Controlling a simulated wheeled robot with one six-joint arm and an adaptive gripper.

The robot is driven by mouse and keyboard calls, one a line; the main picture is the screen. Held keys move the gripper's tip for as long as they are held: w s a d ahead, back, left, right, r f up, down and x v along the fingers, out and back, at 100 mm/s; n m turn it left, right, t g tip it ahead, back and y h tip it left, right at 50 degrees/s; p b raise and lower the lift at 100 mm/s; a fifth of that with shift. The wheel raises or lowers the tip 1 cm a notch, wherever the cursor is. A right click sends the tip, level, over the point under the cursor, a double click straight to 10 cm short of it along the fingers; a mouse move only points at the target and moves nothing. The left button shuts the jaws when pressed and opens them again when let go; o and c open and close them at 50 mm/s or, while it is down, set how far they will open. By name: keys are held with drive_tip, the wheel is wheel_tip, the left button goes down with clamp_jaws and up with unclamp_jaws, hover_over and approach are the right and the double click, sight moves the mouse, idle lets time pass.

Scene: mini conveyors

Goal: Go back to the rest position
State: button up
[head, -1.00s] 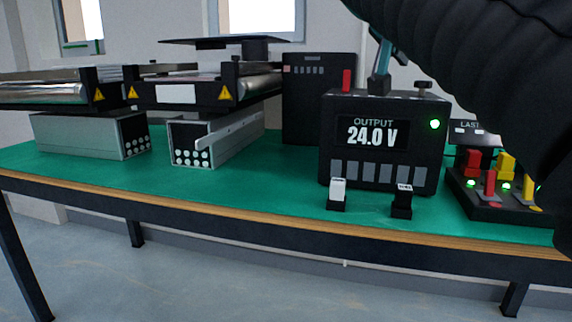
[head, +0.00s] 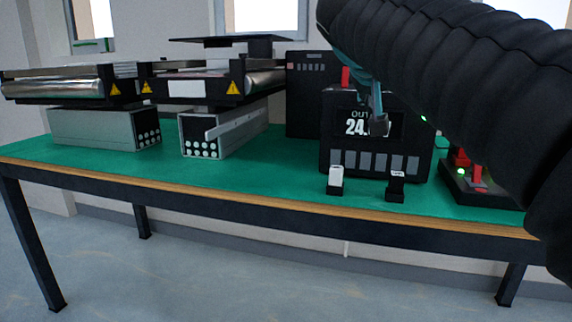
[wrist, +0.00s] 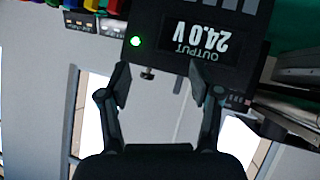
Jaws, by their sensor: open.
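My gripper (head: 378,124) is in front of the black power supply (head: 375,163) in the head view, at the end of my dark ribbed arm. Its fingers partly cover the display, which shows "24". In the wrist view my gripper (wrist: 163,88) has its two fingers spread wide, with nothing between them. The power supply also shows there upside down (wrist: 158,22), reading "OUTPUT 24.0 V" with a green light lit.
Two mini conveyors (head: 60,88) (head: 198,88) stand on the green table (head: 100,172) at the left. A black box (head: 305,95) stands behind the supply. A switch panel (head: 470,190) at the right is partly hidden by my arm. Two small rocker switches (head: 336,181) (head: 396,187) stand in front.

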wheel_tip(320, 180, down, 11)
drive_tip(key=s+a+n+g+y, duration=0.1)
drive_tip(key=s+a+n+y, duration=0.2)
drive_tip(key=n, duration=0.1)
drive_tip(key=s+f+g+y+p, duration=0.1)
drive_tip(key=s+f+g+y, duration=0.2)
drive_tip(key=s+f, duration=1.7)
wheel_tip(320, 180, down, 3)
drive_tip(key=shift+d+f+m+y, duration=0.2)
drive_tip(key=shift+d+m+y, duration=0.1)
drive_tip(key=shift+y, duration=0.1)
drive_tip(key=shift+w, duration=0.1)
idle(0.4)
